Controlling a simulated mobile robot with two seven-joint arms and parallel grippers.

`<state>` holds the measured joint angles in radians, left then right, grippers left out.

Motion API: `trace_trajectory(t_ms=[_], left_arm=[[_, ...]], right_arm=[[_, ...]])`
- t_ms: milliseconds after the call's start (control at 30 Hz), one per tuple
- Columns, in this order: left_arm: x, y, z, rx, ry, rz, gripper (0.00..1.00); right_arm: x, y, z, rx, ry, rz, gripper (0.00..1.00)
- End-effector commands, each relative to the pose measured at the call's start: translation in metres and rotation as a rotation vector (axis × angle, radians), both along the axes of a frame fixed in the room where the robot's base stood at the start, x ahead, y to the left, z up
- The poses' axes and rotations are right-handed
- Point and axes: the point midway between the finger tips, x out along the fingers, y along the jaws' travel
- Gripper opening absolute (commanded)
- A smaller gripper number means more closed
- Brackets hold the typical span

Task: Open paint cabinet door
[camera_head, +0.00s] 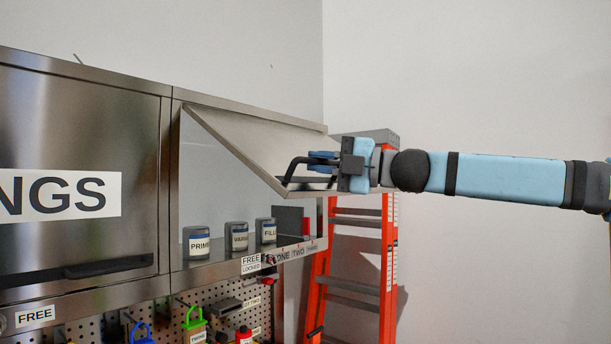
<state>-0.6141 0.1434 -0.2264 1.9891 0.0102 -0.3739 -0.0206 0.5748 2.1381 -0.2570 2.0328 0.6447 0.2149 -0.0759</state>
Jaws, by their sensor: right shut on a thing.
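The paint cabinet door (243,141) is a steel flap hinged along the top of the right-hand wall cabinet (173,190). It is swung up and outward, so the inside of the cabinet shows. A black bar handle (291,170) sits near the door's lower free edge. My right gripper (322,162) reaches in from the right and is shut on the handle. Its fingertips partly hide the handle. My left gripper is not in view.
Inside stand three labelled cans: PRIME (196,243), a middle one (236,237) and FILL (266,231). A closed cabinet (75,150) is on the left. A pegboard (225,292) with tools hangs below. An orange ladder (385,255) stands behind my right gripper.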

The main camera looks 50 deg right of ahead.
Motion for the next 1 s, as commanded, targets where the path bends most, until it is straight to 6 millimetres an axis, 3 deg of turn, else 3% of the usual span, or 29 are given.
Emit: trace_trajectory(t_ms=[33,333,1000], left_arm=[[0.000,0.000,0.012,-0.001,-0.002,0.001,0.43],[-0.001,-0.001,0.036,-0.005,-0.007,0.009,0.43],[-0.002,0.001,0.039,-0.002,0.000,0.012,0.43]], right_arm=[[-0.003,0.000,0.012,-0.006,0.010,0.000,0.00],[-0.011,-0.001,0.027,-0.007,0.069,0.002,0.00],[-0.015,-0.002,0.030,-0.005,0.094,-0.001,0.00]])
